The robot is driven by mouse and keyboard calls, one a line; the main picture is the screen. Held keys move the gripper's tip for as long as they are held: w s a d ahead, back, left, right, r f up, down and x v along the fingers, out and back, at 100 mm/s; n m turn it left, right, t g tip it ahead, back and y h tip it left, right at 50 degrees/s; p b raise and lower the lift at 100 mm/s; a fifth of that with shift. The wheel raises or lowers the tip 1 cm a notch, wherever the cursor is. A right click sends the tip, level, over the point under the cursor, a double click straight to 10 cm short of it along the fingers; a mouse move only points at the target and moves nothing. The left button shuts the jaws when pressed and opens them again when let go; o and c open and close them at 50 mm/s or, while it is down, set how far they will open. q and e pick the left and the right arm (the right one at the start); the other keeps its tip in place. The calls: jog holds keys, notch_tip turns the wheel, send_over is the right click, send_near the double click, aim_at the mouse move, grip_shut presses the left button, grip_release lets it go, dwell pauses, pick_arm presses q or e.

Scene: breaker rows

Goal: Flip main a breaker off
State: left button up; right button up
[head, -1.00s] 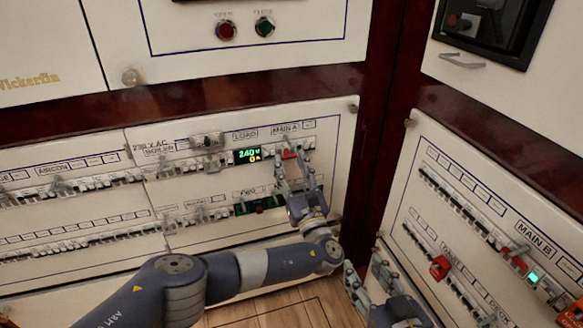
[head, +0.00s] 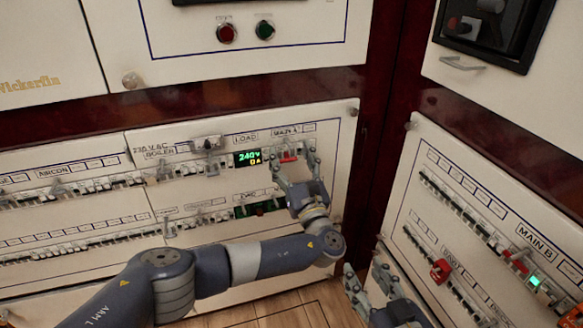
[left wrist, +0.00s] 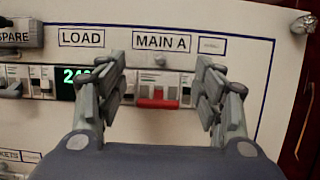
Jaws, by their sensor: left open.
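The main A breaker shows as a red handle (head: 289,158) under the MAIN A label on the left-hand wall panel. In the left wrist view the red handle (left wrist: 157,103) sits at the lower part of the breaker, below its white body. My left gripper (head: 293,155) is open in front of it, one finger on each side of the breaker. In the left wrist view the fingers of my left gripper (left wrist: 161,85) are well apart, with the handle between them and no clear contact. My right gripper (head: 365,270) is low, right of centre, open and apparently empty.
A lit display (head: 248,157) stands just left of the main A breaker, near my left finger. Rows of other breakers run leftward. The right-hand panel has a red MAIN B handle (head: 517,262) and another red handle (head: 440,270). A knob (left wrist: 303,24) protrudes at the panel's upper right corner.

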pick_arm(q)
notch_tip(320, 180, up, 6)
jog(key=shift+r, duration=0.2)
